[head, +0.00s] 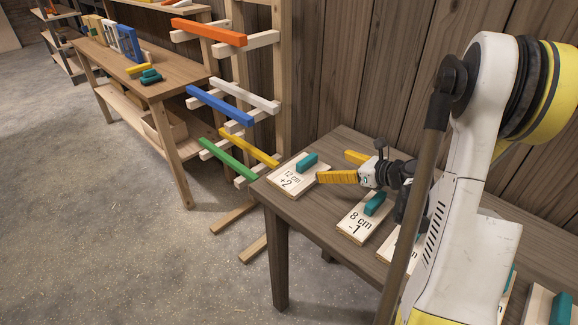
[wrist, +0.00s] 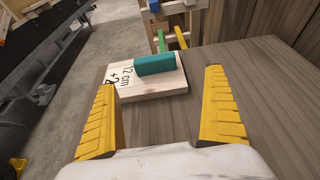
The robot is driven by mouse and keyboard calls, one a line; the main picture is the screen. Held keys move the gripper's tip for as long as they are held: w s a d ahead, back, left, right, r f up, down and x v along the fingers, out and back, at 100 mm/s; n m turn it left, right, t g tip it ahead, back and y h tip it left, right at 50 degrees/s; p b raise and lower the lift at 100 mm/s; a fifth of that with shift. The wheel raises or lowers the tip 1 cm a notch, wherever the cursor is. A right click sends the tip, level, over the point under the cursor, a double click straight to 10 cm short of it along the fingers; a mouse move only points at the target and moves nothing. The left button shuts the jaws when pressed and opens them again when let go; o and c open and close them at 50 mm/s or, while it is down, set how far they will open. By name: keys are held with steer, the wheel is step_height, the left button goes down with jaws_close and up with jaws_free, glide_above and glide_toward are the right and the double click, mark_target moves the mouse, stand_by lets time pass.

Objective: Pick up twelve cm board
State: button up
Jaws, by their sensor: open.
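The twelve cm board (head: 289,180) is a pale wooden plate marked "12 cm +2" with a teal block (head: 307,161) on top.
The "8 cm -1" board (head: 362,222) lies to the right on the same table, with more boards beyond. A rack with colored bars (head: 235,110) stands behind the table's left end. A workbench (head: 150,75) stands farther back left. The wooden wall runs behind the table.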

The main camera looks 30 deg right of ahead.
mark_target(310, 162)
steer(key=b+x, duration=0.1)
steer(key=x, duration=0.4)
steer(key=shift+s+a+f, duration=0.1)
steer(key=b+x, duration=0.1)
steer(key=x, duration=0.1)
steer(key=b+x, duration=0.2)
steer(key=x, duration=0.1)
steer(key=shift+a, duration=0.5)
steer(key=c, duration=1.4)
